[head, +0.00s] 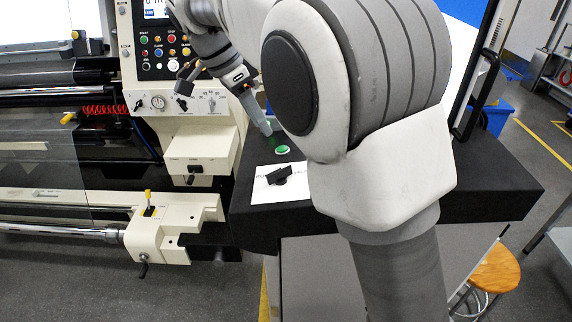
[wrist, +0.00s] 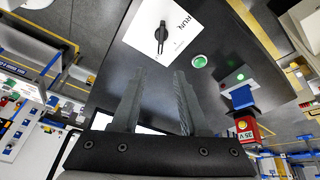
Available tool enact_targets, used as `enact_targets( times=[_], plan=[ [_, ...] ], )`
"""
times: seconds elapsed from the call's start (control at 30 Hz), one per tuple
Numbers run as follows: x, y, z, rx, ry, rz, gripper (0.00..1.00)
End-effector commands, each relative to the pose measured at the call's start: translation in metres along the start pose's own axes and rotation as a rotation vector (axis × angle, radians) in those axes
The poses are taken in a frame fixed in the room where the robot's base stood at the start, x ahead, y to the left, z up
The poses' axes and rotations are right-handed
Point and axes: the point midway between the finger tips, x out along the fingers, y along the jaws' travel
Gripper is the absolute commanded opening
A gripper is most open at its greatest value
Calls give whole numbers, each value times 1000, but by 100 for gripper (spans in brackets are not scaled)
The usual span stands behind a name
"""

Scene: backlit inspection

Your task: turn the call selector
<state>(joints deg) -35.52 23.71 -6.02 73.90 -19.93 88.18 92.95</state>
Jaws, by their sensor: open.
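The call selector (head: 279,175) is a black knob on a white plate (head: 262,190) near the front of the black bench top. In the wrist view the knob (wrist: 161,38) shows as a narrow black bar with the lettering RUN beside it on the plate (wrist: 188,22). My gripper (head: 262,122) hangs above the bench, behind the selector in the head view. In the wrist view its two fingers (wrist: 160,72) are spread with nothing between them. The knob lies beyond the fingertips, apart from them.
A lit green button (head: 282,149) sits on the bench just behind the selector plate; it also shows in the wrist view (wrist: 199,61). A cream machine with a control panel (head: 165,42) stands at the left. A wooden stool (head: 497,268) stands at the lower right.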

Motion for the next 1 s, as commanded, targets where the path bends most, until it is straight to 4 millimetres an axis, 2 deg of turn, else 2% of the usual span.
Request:
enact_targets(
  times=[0.03, 0.4, 0.6, 0.8, 1.0],
  plan=[
    [12, 1, 0, 0, 0, 5, 44],
    [93, 1, 0, 1, -1, 4, 44],
    [127, 1, 0, -1, 0, 2, 44],
    [144, 0, 0, 0, 0, 0, 44],
    [146, 0, 0, -1, -1, -1, 44]
  ],
)
